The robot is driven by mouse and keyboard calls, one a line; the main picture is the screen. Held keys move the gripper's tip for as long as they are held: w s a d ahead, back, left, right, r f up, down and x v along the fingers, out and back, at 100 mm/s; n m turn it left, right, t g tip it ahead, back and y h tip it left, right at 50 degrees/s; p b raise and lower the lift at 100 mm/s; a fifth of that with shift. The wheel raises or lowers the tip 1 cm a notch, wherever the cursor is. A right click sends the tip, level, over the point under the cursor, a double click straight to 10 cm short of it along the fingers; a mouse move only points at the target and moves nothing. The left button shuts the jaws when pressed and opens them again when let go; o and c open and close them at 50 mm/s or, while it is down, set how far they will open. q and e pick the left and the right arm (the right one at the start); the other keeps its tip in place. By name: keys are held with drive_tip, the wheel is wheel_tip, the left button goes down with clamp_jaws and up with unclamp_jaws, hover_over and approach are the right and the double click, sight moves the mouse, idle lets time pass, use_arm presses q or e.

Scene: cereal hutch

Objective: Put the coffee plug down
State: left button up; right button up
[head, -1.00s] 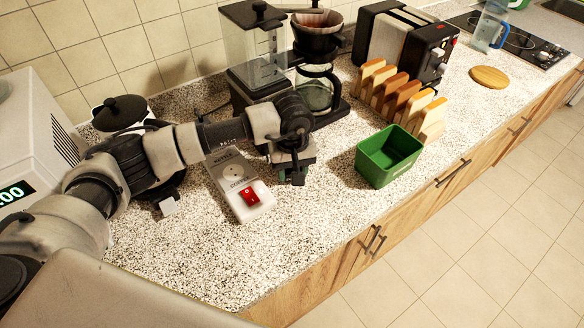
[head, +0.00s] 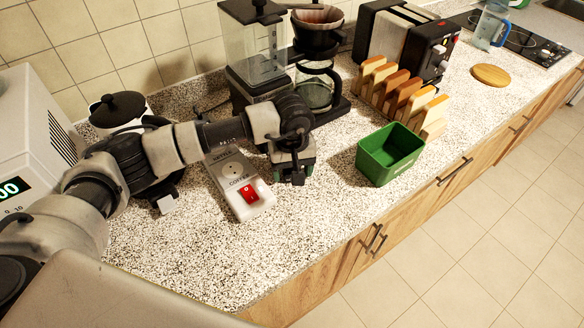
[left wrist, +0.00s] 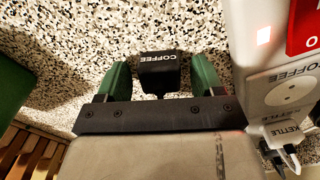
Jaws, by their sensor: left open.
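The black coffee plug (left wrist: 158,72), with COFFEE printed on it, is over the speckled counter in the left wrist view. My left gripper (left wrist: 160,84) is open, with one green finger on each side of the plug and a narrow gap at both. In the head view the left gripper (head: 293,173) is low over the counter, just right of the white power strip (head: 240,188). The plug is mostly hidden there by the gripper. My right gripper is out of view.
A red switch (head: 249,192) is on the strip's near end. A green bin (head: 390,155) stands to the right, with a rack of toast (head: 400,100) behind it. The coffee maker (head: 315,80) stands behind the gripper. The front counter is clear.

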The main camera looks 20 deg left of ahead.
sight(292, 170)
use_arm(q)
drive_tip(key=shift+r+p, duration=0.4)
drive_tip(key=shift+r, duration=0.05)
drive_tip(key=shift+r+p, duration=0.45)
drive_tip(key=shift+p, duration=0.1)
drive_tip(key=shift+w+r+b, duration=0.1)
drive_tip(key=shift+r+b, duration=0.65)
wheel_tip(292, 170, up, 10)
drive_tip(key=b, duration=0.1)
drive_tip(key=shift+b, duration=0.35)
drive_tip(key=shift+f, duration=0.15)
